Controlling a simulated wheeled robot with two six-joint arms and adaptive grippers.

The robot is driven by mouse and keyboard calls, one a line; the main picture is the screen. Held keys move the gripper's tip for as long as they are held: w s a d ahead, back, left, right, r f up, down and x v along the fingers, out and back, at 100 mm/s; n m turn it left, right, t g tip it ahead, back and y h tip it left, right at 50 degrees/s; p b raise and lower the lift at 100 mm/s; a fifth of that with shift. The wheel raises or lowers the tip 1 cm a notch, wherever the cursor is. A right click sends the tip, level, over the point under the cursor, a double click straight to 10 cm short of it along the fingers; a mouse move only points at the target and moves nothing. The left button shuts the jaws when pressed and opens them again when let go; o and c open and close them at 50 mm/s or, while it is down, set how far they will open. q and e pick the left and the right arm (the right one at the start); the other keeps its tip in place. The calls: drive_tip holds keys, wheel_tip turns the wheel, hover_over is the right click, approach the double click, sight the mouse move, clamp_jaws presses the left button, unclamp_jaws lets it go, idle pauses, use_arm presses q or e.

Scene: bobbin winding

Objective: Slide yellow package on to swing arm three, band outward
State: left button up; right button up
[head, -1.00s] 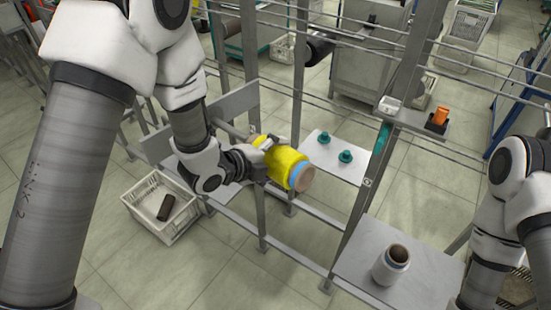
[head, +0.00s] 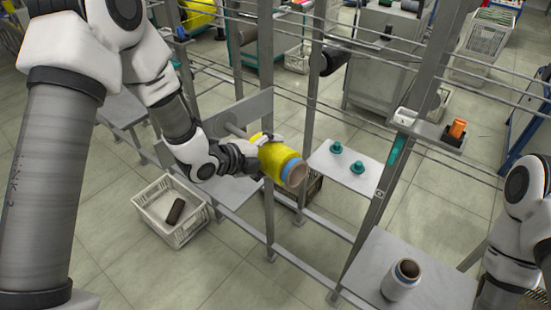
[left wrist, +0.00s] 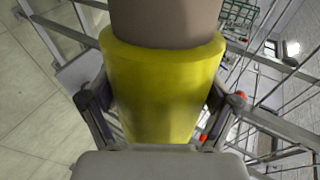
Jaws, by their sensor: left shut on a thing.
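The yellow package (head: 277,156) is a yellow cylinder with a light blue band (head: 292,166) and a brown core (head: 297,173) at the end facing right and toward me. My left gripper (head: 262,146) is shut around its body and holds it tilted in the air. A grey rod-like swing arm (head: 234,130) sticks out of a panel just behind; I cannot tell whether the package's hidden far end is on it. In the left wrist view the package (left wrist: 160,85) sits between both fingers, with a brown tube above it and no blue band visible. My right gripper is out of view.
A white crate (head: 146,212) with a dark tube (head: 176,210) stands at lower left. A white spool (head: 402,280) stands on the right plate (head: 367,262). Two teal pegs (head: 357,167) stand on another plate. Grey posts (head: 267,190) rise close to the package.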

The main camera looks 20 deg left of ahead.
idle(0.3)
use_arm(q)
drive_tip(key=shift+w+a+f, duration=0.1)
drive_tip(key=shift+w+a, duration=0.4)
drive_tip(key=shift+a, duration=0.4)
drive_tip(key=shift+w+a+f, duration=0.1)
drive_tip(key=shift+w+a, duration=0.35)
drive_tip(key=shift+a, duration=0.4)
drive_tip(key=shift+w+a+f, duration=0.1)
drive_tip(key=shift+w+a, duration=0.4)
drive_tip(key=shift+a, duration=0.4)
drive_tip(key=shift+p, duration=0.3)
drive_tip(key=shift+w+a+f+p, duration=0.1)
drive_tip(key=shift+w+a, duration=0.25)
drive_tip(key=shift+a, duration=0.25)
drive_tip(key=shift+w+a+p, duration=0.15)
drive_tip(key=shift+w+a, duration=0.2)
drive_tip(key=shift+a, duration=0.3)
drive_tip(key=shift+w+a+f+p, duration=0.1)
drive_tip(key=shift+w+a, duration=0.25)
drive_tip(key=shift+a, duration=0.25)
drive_tip(key=shift+s+f+b, duration=0.15)
drive_tip(key=shift+f+b, duration=0.25)
drive_tip(key=shift+b, duration=0.1)
drive_tip(key=o, duration=1.1)
